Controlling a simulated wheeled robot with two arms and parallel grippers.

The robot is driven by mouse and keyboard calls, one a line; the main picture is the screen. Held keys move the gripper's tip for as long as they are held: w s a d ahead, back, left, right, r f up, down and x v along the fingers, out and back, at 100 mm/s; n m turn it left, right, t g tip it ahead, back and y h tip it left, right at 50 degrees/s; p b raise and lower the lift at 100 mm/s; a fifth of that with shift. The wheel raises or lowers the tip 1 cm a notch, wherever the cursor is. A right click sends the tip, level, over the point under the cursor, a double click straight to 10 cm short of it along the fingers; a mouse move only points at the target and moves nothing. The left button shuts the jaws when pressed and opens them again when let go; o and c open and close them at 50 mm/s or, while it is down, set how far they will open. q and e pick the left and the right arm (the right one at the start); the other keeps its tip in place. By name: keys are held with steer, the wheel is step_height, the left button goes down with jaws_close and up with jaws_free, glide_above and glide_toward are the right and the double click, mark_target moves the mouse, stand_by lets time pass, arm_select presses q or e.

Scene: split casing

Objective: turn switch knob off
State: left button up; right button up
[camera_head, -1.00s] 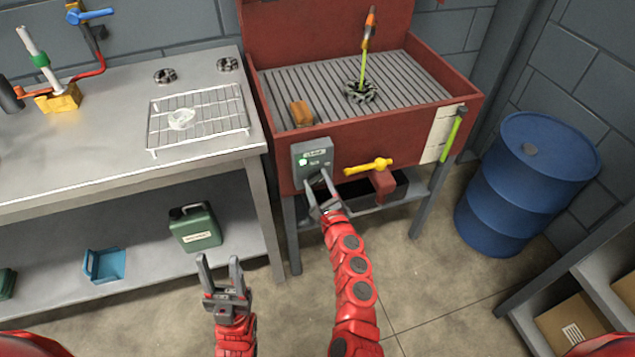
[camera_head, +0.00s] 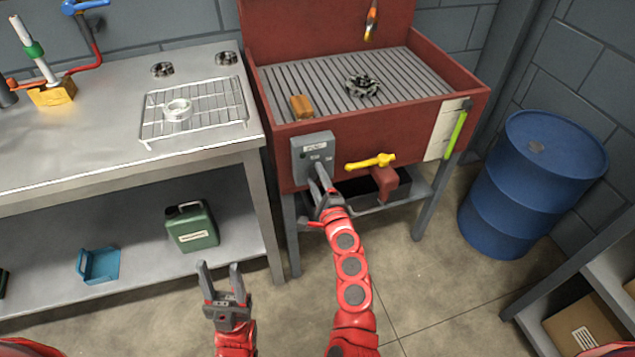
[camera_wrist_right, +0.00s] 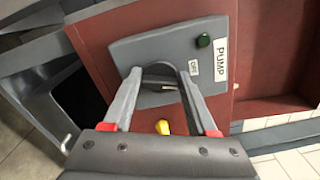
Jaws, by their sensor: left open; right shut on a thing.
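The grey switch box (camera_head: 313,150) is fixed to the front of the red wash basin. In the right wrist view the box (camera_wrist_right: 150,45) carries a PUMP label, an OFF label and a dark green lamp (camera_wrist_right: 203,40). My right gripper (camera_head: 317,174) is at the lower part of the box. In the right wrist view its fingers (camera_wrist_right: 160,78) are shut on the dark switch knob (camera_wrist_right: 158,87), which they partly hide. My left gripper (camera_head: 219,268) is open and empty, in front of the bench's lower shelf.
The red basin (camera_head: 400,118) holds a gear-like part (camera_head: 362,86) and an orange block (camera_head: 301,107). A yellow valve handle (camera_head: 371,161) is right of the switch box. The steel bench (camera_head: 70,160) is left, a blue barrel (camera_head: 530,185) right. The floor in front is clear.

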steer(key=shift+f+n+b, duration=0.15)
steer(key=shift+n+b, duration=0.65)
steer(key=shift+n, duration=1.1)
steer(key=o, duration=1.4)
steer(key=shift+c, duration=0.2)
steer(key=shift+s, duration=0.15)
steer(key=v, duration=1.7)
steer(key=shift+b, duration=0.45)
